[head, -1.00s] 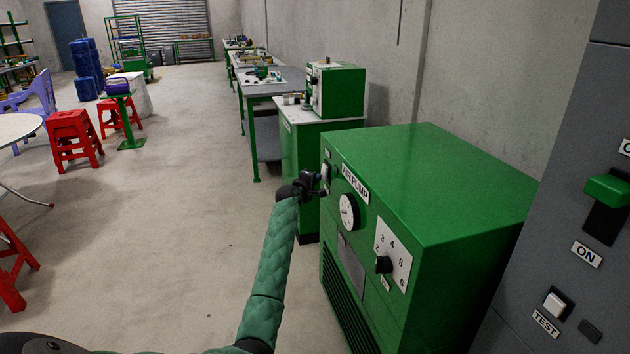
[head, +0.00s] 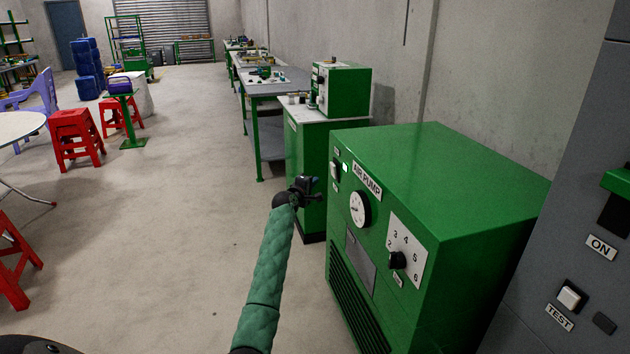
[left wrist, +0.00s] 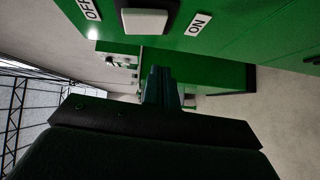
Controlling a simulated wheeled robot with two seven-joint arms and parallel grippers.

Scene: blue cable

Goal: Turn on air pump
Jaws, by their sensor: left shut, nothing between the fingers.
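The green air pump (head: 450,200) stands at the right in the head view, with its AIR PUMP label on the front panel. In the left wrist view the switch (left wrist: 145,21) sits between the OFF and ON labels, with a bright glow near OFF. My left gripper (head: 309,188) is shut and empty, left of the panel and apart from the switch; its fingers show in the left wrist view (left wrist: 161,88). My right gripper is not in view.
The pump also carries a round gauge (head: 360,209) and a numbered knob (head: 397,260). A grey cabinet (head: 570,230) with a TEST button stands at the right. Red stools (head: 75,135) are left; the middle floor is clear.

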